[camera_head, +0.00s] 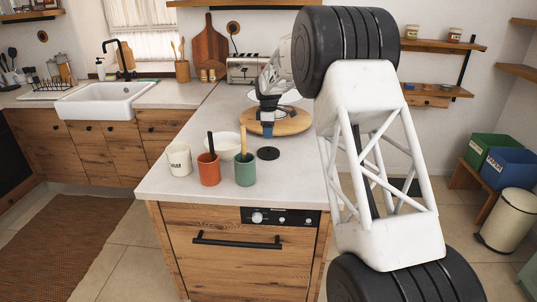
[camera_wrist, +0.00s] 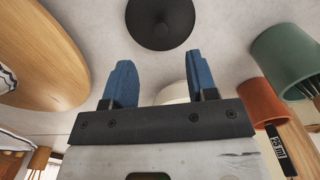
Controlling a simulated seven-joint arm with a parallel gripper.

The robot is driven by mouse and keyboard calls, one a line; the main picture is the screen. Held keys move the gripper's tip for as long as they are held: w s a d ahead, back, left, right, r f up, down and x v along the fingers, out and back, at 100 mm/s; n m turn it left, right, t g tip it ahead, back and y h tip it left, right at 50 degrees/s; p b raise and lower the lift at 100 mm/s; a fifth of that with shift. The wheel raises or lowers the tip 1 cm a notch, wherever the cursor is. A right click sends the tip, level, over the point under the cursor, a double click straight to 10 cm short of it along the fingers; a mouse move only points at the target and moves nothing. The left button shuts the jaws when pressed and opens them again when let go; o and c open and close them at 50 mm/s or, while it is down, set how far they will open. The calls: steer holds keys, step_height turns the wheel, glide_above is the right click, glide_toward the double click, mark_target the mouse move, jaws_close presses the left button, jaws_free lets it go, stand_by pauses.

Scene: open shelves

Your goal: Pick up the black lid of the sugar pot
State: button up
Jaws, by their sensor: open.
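The black lid (camera_head: 268,153) lies flat on the pale countertop, right of the green cup. In the wrist view the round lid (camera_wrist: 145,28) with its central knob is at the top edge, partly cut off, beyond my fingertips. My gripper (camera_head: 267,131) is above the counter behind the lid. In the wrist view my gripper (camera_wrist: 158,66) is open, its blue fingers apart with nothing between the tips. The white pot (camera_head: 179,160) with dark lettering stands open at the left of the counter.
A terracotta cup (camera_head: 209,171) and a green cup (camera_head: 245,172) with upright handles stand left of the lid. A white bowl (camera_head: 227,143) is behind them. A round wooden board (camera_head: 290,124) lies behind my gripper. The counter in front of the lid is clear.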

mark_target(268, 151)
steer(key=shift+f, duration=1.25)
steer(key=shift+f, duration=2.65)
jaws_close()
steer(key=shift+r, duration=0.15)
